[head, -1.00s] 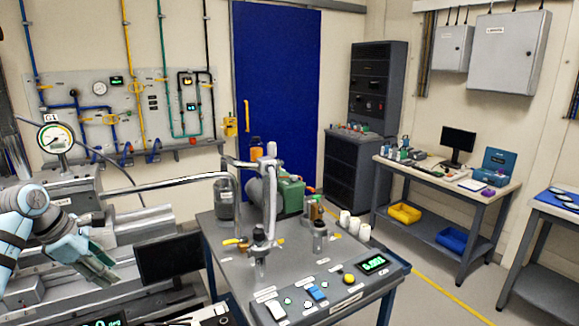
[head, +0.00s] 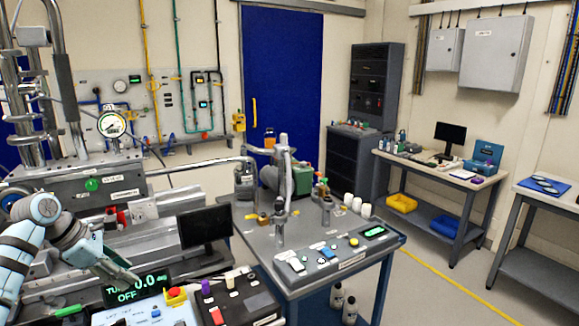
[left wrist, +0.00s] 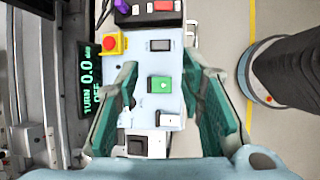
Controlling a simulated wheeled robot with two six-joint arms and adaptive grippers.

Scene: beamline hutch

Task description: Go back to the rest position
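My left gripper (head: 122,277) comes in from the left in the head view, low in front of the grey bench. In the left wrist view its two green fingers (left wrist: 160,95) stand wide apart with nothing between them. Below them, apart, is a pale control box (left wrist: 168,100) with a green button and a red knob on yellow. It also shows at the bottom of the head view (head: 150,313). My right gripper is in neither view.
A display (head: 137,289) reading 0.0 and a black box (head: 250,303) lie close to the left gripper. A dark monitor (head: 205,227) stands behind. The pump table (head: 300,262) is to the right. Free floor (head: 425,290) lies beyond it.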

